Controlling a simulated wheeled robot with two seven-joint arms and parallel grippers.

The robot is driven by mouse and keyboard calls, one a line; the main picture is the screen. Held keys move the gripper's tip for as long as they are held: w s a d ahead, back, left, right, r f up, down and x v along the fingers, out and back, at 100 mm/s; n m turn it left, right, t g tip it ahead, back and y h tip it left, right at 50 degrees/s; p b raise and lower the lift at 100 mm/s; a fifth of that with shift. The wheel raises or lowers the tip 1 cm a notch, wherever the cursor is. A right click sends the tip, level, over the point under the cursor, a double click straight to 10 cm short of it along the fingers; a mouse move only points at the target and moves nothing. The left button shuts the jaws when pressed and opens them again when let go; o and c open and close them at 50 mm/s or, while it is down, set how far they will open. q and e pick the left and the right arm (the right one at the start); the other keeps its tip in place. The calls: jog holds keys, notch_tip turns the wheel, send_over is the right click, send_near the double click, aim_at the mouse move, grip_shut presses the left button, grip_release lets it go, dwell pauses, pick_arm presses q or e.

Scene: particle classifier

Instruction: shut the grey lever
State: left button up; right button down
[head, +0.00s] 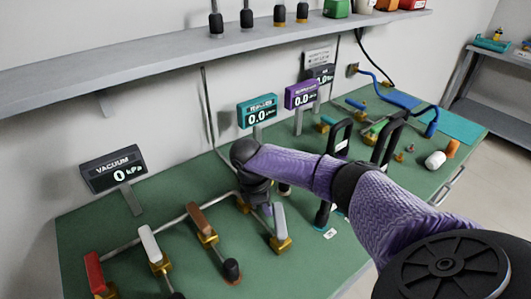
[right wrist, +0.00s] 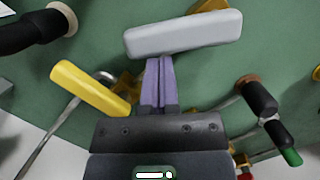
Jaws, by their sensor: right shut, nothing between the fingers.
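The grey lever (head: 280,221) stands on a brass valve on the green bench, at the right end of the row of levers. In the right wrist view the grey lever (right wrist: 185,34) lies crosswise just beyond my fingertips. My right gripper (head: 266,211) is beside it, on its left in the head view, pointing down. Its purple fingers (right wrist: 158,62) are shut together with nothing between them. I cannot tell whether the fingertips touch the lever. My left gripper is in neither view.
A yellow lever (right wrist: 90,87) is close to the left of my fingers in the wrist view. Brown (head: 200,219), white (head: 150,243) and red (head: 95,272) levers stand along the pipe. Black handles (head: 386,142) stand to the right, behind my forearm.

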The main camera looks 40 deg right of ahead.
jog(key=shift+s+d+r+m+p, duration=0.2)
jog(key=shift+d+m+p, duration=0.4)
jog(key=shift+m+p, duration=0.65)
jog(key=shift+s+d+m+g+y+p, duration=0.3)
jog(key=shift+d+m+y+p, duration=0.15)
jog(key=shift+m+p, duration=0.3)
jog(key=m, duration=0.1)
jog(key=s+d+m+p, duration=0.1)
jog(key=m, duration=0.1)
jog(key=shift+s+d+f+m+y+p, duration=0.1)
jog(key=shift+s+d+m+y+p, duration=0.1)
jog(key=shift+m+y+p, duration=0.15)
jog(key=shift+s+d+f+m+y+p, duration=0.1)
jog(key=shift+s+d+m+y+p, duration=0.25)
jog(key=shift+m, duration=0.5)
jog(key=shift+s+d+m+y+p, duration=0.15)
jog(key=shift+s+m+p, duration=0.25)
jog(key=shift+m, duration=0.4)
